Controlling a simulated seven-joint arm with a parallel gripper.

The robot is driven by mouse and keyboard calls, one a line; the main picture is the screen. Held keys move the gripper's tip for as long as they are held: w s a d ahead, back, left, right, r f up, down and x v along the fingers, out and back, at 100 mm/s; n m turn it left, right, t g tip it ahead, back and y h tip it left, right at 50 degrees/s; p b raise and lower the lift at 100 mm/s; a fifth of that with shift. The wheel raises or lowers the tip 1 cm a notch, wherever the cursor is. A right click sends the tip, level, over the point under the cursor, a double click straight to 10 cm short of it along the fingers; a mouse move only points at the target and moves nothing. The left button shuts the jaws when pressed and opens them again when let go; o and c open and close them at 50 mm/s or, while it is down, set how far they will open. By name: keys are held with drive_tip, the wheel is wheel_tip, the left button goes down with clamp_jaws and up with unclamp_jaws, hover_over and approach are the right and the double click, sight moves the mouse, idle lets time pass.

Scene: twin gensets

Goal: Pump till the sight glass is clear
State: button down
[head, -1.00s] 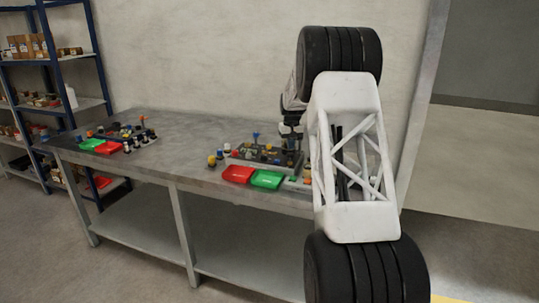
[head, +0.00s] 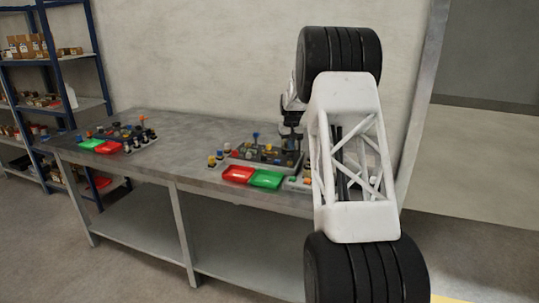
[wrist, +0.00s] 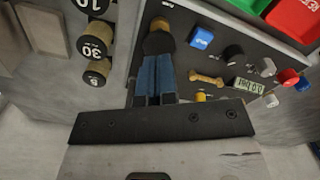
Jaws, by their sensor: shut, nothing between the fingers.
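In the wrist view the shut blue fingers of my gripper (wrist: 157,72) point at a round tan-and-orange knob (wrist: 158,38) on the dark panel (wrist: 180,60). Their tips are at or right beside it; I cannot tell whether they touch. Nothing shows between the fingers. In the head view my gripper is over the right-hand genset panel (head: 262,156), partly hidden by my arm. No sight glass can be made out clearly, and its state cannot be told. A second genset panel (head: 118,131) stands at the left of the bench.
Around the fingers are a blue knob (wrist: 201,37), black knob (wrist: 233,55), brass wing handle (wrist: 207,77), small display (wrist: 249,86) and red knob (wrist: 288,76). Marked cylinders (wrist: 92,47) stand left. Red (head: 238,174) and green (head: 267,179) trays lie in front. Bench middle (head: 180,150) is clear.

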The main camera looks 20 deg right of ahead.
sight(290, 154)
drive_tip(key=shift+f, duration=1.95)
drive_tip(key=shift+r, duration=1.5)
drive_tip(key=shift+f, duration=1.55)
drive_tip(key=shift+r, duration=1.55)
